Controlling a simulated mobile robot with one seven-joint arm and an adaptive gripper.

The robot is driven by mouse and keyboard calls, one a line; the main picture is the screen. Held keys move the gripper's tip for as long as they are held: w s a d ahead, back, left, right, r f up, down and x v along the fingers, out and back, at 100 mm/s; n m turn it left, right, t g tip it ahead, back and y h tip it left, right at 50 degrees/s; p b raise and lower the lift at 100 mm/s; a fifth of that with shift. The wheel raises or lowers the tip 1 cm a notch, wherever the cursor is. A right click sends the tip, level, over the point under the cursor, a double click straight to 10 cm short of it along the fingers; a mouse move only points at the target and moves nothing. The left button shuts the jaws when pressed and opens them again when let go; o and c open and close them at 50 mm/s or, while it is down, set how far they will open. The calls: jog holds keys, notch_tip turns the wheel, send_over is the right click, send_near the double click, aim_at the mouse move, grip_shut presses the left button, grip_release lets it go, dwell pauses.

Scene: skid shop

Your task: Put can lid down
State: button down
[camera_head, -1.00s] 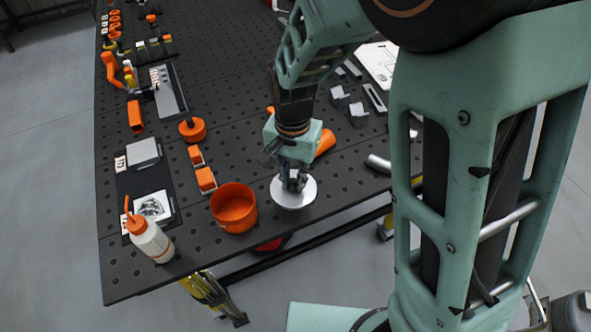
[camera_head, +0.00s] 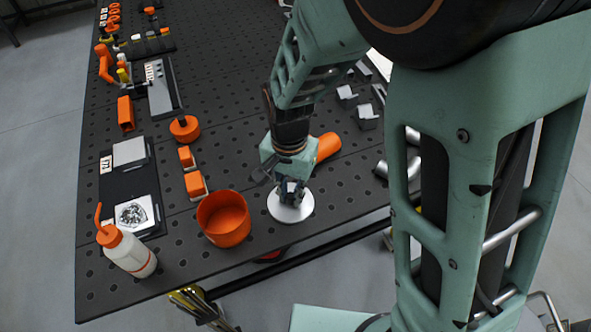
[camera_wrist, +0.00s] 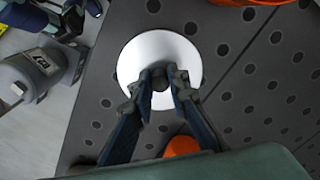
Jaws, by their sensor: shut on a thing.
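The can lid (camera_head: 291,205) is a round white disc with a dark knob at its centre. It is at or just above the perforated table top (camera_head: 330,182), near the front edge; I cannot tell whether it touches. My gripper (camera_head: 291,190) points down over it, shut on the knob. The wrist view shows the lid (camera_wrist: 150,50) below my gripper (camera_wrist: 162,82), with both fingers closed around the knob. An open orange can (camera_head: 224,218) stands on the table just left of the lid, empty as far as I can see.
A white bottle with an orange cap (camera_head: 128,252) stands at the front left corner. Small orange blocks (camera_head: 195,186) lie behind the can. An orange cone-shaped piece (camera_head: 327,146) lies behind my gripper. Metal tubes (camera_head: 400,168) are to the right. The table's front edge is close to the lid.

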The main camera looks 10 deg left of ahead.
aim_at(290, 195)
jog(key=shift+f, duration=0.1)
jog(key=c, duration=1.9)
grip_release()
notch_tip(290, 195, up, 12)
jog(key=shift+r+p, duration=0.15)
jog(key=shift+p, duration=0.15)
